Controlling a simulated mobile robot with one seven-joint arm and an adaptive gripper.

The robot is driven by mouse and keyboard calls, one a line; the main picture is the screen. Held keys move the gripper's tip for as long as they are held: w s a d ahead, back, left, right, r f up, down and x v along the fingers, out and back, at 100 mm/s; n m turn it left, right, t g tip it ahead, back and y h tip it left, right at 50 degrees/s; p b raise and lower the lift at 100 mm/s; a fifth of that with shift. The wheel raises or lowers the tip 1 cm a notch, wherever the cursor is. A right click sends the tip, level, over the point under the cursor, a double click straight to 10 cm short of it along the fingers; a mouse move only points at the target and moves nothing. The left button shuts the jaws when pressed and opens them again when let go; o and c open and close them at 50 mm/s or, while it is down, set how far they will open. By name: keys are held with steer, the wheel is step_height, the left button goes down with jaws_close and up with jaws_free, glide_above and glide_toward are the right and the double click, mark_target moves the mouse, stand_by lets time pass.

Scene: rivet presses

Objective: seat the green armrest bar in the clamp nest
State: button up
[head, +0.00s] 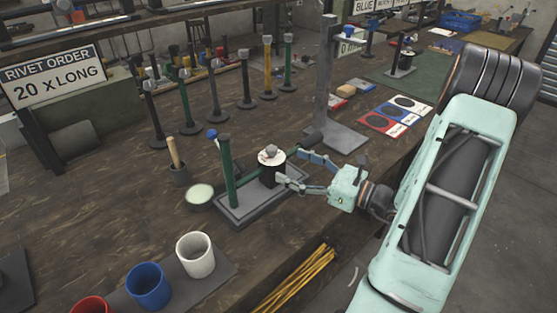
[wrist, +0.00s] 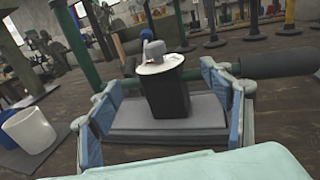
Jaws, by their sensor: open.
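The green armrest bar (head: 292,152) lies level across the press and passes at the black clamp nest (head: 267,175). Its thick dark end (head: 312,142) sticks out to the right, and shows in the wrist view (wrist: 280,63) beyond my right finger. The nest, a black block with a round white top and grey knob, also shows in the wrist view (wrist: 167,95). Whether the bar is seated in it is hidden. My gripper (head: 292,168) is open, its fingers on either side of the nest. I cannot tell whether they touch the bar.
The press has a green post (head: 227,170) on a grey base (head: 240,207). A small pale dish (head: 199,195) and a wooden-handled tool (head: 174,152) stand to its left. White (head: 195,256) and blue (head: 148,287) cups are in front. A grey column (head: 327,75) stands behind.

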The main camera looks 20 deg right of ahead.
steer(key=v, duration=0.5)
stand_by(0.4)
